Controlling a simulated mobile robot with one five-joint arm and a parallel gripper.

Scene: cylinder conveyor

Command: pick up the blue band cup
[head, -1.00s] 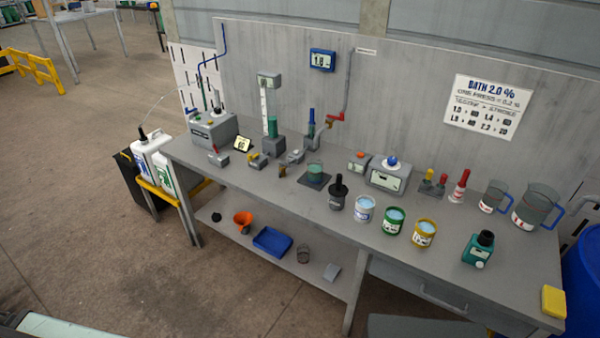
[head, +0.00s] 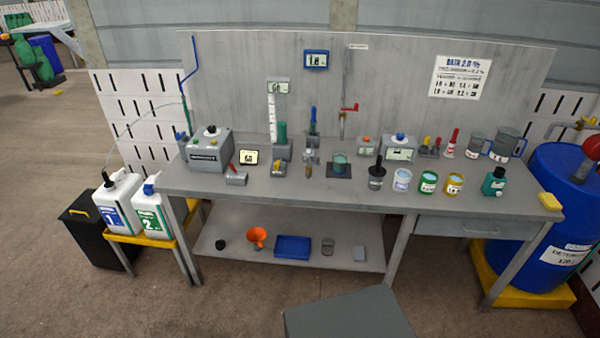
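The blue band cup (head: 402,180) is a small white cup with a blue band and pale blue contents. It stands upright on the grey workbench (head: 300,190), right of the middle and near the front edge. A dark grey pot with a black top (head: 376,175) stands close on its left. A green band cup (head: 427,183) and a yellow band cup (head: 454,184) stand in a row on its right. My gripper is not in view.
A teal bottle (head: 493,182) and a yellow sponge (head: 550,201) are farther right on the bench. Measuring jugs (head: 505,145) stand behind. A grey box-like surface (head: 350,315) is in the foreground. A blue drum (head: 560,215) stands at the right, white canisters (head: 118,203) at the left.

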